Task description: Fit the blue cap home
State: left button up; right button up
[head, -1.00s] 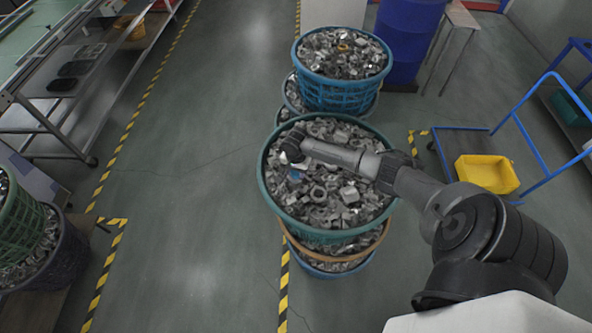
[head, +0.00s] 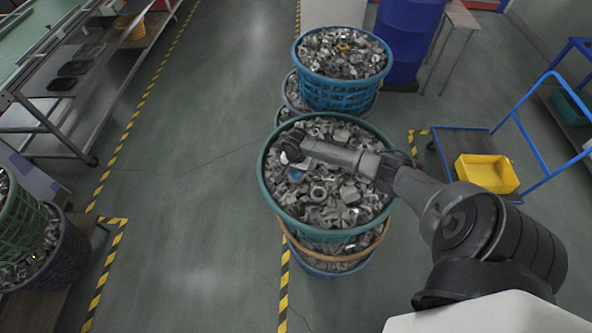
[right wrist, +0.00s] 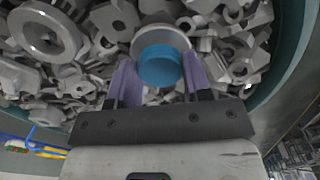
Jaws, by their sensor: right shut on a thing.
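The blue cap (right wrist: 160,66) is between the two purple-grey fingers of my right gripper (right wrist: 158,82) in the right wrist view. The gripper is shut on it. A pale grey round part (right wrist: 161,38) lies directly beyond the cap and overlaps it in the picture; I cannot tell whether they touch or how far the cap is seated. In the head view my right gripper (head: 294,165) points down over the left part of the teal basket (head: 265,190) of metal parts, and a small bit of blue shows beneath it. My left gripper is not in view.
Loose grey metal parts (head: 330,205) fill the teal basket, which stands on other baskets. A blue basket (head: 340,92) of parts stands behind. A yellow bin (head: 487,173) sits on a cart at right. The floor to the left is open.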

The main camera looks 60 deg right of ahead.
dwell(0.4)
jog(key=shift+f+p, duration=0.1)
jog(key=shift+p, duration=0.25)
dwell(0.4)
dwell(0.4)
jog(key=o, duration=1)
jog(key=shift+c, duration=0.2)
jog(key=shift+r, duration=0.4)
notch_tip(320, 180, up, 13)
jog(key=b, duration=0.1)
